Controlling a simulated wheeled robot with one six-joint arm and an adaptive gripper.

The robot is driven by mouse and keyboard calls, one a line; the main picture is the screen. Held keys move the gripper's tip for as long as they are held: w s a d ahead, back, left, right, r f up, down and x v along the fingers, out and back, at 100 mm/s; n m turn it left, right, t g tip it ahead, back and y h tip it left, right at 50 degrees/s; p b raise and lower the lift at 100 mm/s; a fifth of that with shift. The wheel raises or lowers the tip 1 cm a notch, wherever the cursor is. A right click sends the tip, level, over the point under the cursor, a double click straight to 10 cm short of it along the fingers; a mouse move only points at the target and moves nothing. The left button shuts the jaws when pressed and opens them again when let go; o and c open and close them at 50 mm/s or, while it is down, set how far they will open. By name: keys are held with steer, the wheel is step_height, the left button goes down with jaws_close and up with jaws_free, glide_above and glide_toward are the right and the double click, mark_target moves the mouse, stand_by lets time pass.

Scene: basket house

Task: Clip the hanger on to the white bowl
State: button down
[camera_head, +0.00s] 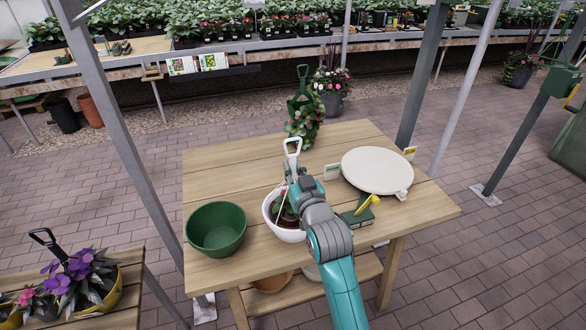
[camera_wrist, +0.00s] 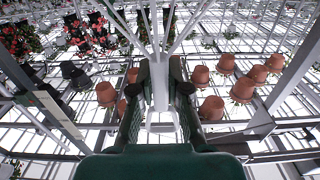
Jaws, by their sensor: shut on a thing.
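The white bowl (camera_head: 269,212) stands on the wooden table, with a plant in it; my arm hides its right side. The white hanger (camera_head: 291,147) is upright over the bowl, its hook at the top and thin struts running down towards the bowl's rim. Whether the struts touch the rim I cannot tell. My gripper (camera_head: 294,172) is at the hanger's upper part, above the bowl. In the wrist view my gripper (camera_wrist: 160,88) is shut on the white stem of the hanger (camera_wrist: 160,100), whose struts fan out at the top.
A green bowl (camera_head: 216,228) stands left of the white bowl. A round cream turntable (camera_head: 377,170) is at right, with a yellow tool (camera_head: 367,204) and a green box (camera_head: 357,218) near my arm. A potted hanging plant (camera_head: 304,125) stands at the back edge. The table's left back is clear.

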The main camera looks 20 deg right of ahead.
steer(key=shift+f, duration=0.1)
steer(key=c, duration=1.1)
jaws_free()
steer(key=shift+s, duration=0.1)
steer(key=s, duration=1.2)
steer(key=s+f+g, duration=0.1)
steer(key=s+f, duration=1.3)
steer(key=s, duration=1.1)
steer(key=s+g, duration=0.1)
steer(key=s, duration=0.7)
steer(key=s+f+g, duration=0.1)
steer(key=s, duration=0.7)
steer(key=shift+s, duration=0.15)
